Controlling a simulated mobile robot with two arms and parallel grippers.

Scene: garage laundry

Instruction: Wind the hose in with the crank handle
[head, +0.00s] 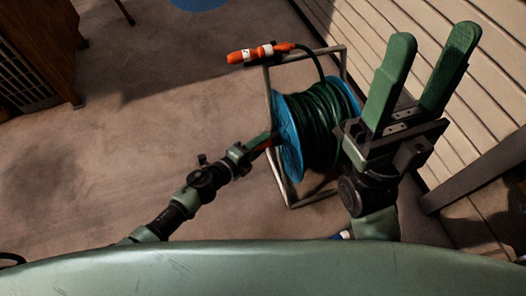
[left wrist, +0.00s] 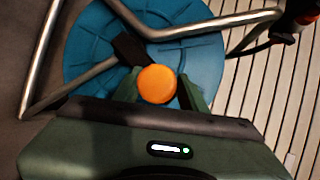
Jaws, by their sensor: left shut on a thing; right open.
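The hose reel has blue side discs (head: 291,137) and a dark green hose (head: 322,112) wound on its drum, standing upright in a metal frame (head: 273,130). The hose's orange nozzle (head: 258,53) lies across the frame's top. My left gripper (head: 268,138) is at the reel's left side, shut on the crank handle. In the left wrist view the handle's round orange end (left wrist: 157,84) shows between the fingers, in front of the blue disc (left wrist: 195,60), with a dark crank arm (left wrist: 127,48) beside it. My right gripper (head: 420,80) is open and empty, raised right of the reel.
A slatted wall or door (head: 385,25) runs along the right, close behind the reel. A wooden cabinet (head: 45,40) stands at the upper left. A blue round thing (head: 199,3) shows at the top edge. The floor left of the reel is clear.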

